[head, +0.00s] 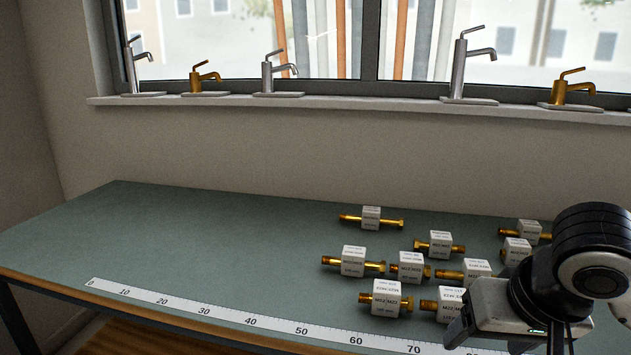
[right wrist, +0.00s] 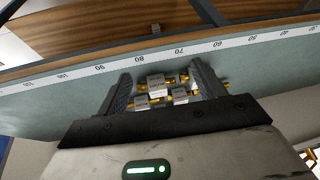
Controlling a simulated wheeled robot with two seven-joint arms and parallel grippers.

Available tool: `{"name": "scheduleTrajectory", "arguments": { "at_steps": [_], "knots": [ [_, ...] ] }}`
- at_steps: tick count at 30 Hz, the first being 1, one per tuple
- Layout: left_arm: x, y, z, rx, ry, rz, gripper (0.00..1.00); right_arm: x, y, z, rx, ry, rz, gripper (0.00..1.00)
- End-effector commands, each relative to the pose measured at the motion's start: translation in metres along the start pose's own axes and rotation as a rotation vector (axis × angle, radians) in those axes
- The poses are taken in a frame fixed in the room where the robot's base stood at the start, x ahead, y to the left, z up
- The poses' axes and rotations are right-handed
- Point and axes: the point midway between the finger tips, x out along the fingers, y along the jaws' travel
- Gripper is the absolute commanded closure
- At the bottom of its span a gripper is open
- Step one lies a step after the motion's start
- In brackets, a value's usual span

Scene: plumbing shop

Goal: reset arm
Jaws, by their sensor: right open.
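My right gripper (right wrist: 163,88) is open, its two dark fingers spread wide in the right wrist view. In the head view it hangs over the right front of the table, with its fingers partly cut off at the bottom edge. Brass fittings with white labelled blocks show between the fingers in the right wrist view, such as one block (right wrist: 157,89). I cannot tell how far below the fingers they lie; none looks held. My left gripper is in neither view.
Several brass fittings with white blocks, one at the back (head: 371,217), lie on the right half of the green table (head: 200,240). A ruler strip (head: 252,320) runs along the front edge. Taps, one silver (head: 467,70), stand on the windowsill (head: 330,104). The table's left half is clear.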

Motion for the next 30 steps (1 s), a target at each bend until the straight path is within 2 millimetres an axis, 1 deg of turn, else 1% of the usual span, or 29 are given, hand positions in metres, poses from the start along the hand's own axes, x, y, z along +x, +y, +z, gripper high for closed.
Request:
{"name": "scheduleTrajectory", "arguments": {
  "at_steps": [1,3,5,10,14,15,17,20,21,23,24,27,30],
  "knots": [
    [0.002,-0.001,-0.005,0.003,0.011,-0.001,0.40,0.009,-0.008,0.003,-0.015,-0.005,-0.034,0.31],
    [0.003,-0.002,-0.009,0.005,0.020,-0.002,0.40,0.021,-0.019,0.005,-0.038,0.000,-0.084,0.31],
    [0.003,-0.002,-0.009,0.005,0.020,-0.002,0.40,0.032,-0.029,0.007,-0.057,0.006,-0.129,0.31],
    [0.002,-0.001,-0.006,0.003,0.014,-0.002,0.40,0.066,-0.059,0.017,-0.104,0.042,-0.274,0.31],
    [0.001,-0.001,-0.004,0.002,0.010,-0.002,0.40,0.101,-0.084,0.032,-0.130,0.106,-0.402,0.31],
    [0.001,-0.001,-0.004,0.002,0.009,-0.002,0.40,0.113,-0.090,0.038,-0.132,0.136,-0.438,0.31],
    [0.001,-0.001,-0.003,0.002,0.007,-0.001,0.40,0.131,-0.096,0.049,-0.134,0.192,-0.478,0.31],
    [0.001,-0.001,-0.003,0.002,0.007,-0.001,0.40,0.159,-0.097,0.071,-0.135,0.289,-0.496,0.31],
    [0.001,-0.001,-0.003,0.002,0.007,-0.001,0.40,0.169,-0.094,0.082,-0.138,0.328,-0.487,0.31],
    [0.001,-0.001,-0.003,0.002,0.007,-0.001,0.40,0.184,-0.086,0.101,-0.146,0.382,-0.458,0.31],
    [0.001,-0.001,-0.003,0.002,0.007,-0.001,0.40,0.192,-0.080,0.114,-0.156,0.412,-0.431,0.31],
    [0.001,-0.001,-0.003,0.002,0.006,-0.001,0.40,0.207,-0.063,0.148,-0.194,0.470,-0.348,0.31],
    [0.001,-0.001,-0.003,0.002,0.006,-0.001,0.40,0.214,-0.049,0.176,-0.240,0.501,-0.274,0.31]
  ]
}}
